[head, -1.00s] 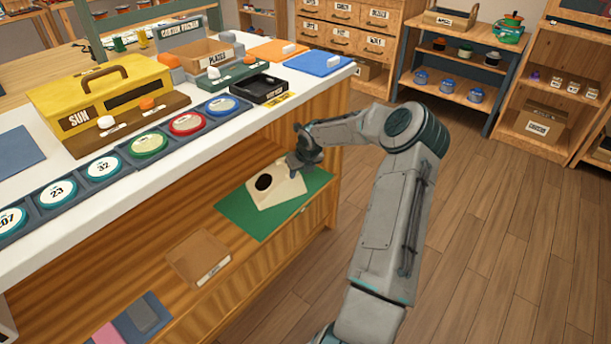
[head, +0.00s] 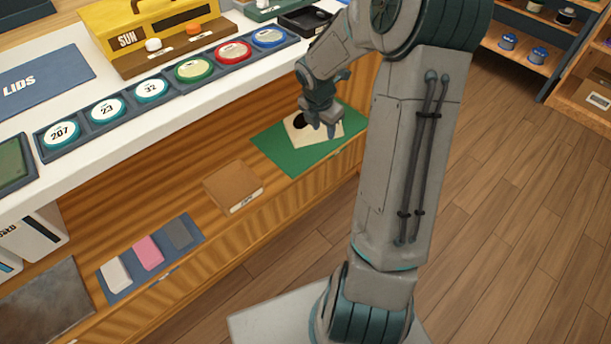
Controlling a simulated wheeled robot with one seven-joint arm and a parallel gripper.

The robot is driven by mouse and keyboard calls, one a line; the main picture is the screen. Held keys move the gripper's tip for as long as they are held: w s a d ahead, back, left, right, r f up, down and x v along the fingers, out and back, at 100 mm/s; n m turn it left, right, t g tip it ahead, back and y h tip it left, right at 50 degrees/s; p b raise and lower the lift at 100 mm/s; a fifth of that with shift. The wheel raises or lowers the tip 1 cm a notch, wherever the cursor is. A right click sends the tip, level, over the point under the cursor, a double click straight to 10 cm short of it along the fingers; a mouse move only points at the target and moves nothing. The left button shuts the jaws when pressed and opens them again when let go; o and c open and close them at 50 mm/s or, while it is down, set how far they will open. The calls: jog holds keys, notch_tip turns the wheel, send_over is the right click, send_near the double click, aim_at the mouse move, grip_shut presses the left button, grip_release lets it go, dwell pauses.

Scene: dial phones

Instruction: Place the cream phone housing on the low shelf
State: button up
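The cream phone housing (head: 302,134), with a round dark hole, is on the green mat (head: 273,146) on the low wooden shelf (head: 150,195) under the white counter. It looks flat on the mat. My gripper (head: 323,130) points down at the housing's upper right part, with its fingertips over or against it. The fingers cover part of the housing. I cannot tell whether they touch it or grip its edge.
A brown box (head: 233,186) sits left of the mat on the shelf. Further left is a blue tray (head: 190,249) with white, pink and grey pieces. The white counter (head: 215,85) overhangs the shelf, with a row of dials along its edge. Wooden floor (head: 510,230) is clear at right.

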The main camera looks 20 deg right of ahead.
jog(key=s+a+r+m, duration=0.3)
jog(key=s+a+m, duration=0.1)
jog(key=s+m, duration=0.3)
jog(key=s+a+r+m+y, duration=0.1)
jog(key=s+a+r+m, duration=0.3)
jog(key=s+m, duration=0.3)
jog(key=s+a+r+m+y, duration=0.1)
jog(key=s+a+r+m, duration=0.3)
jog(key=s+a+m, duration=0.2)
jog(key=s+m, duration=0.2)
jog(key=m, duration=0.1)
jog(key=shift+a, duration=0.15)
jog(key=shift+s+r, duration=0.1)
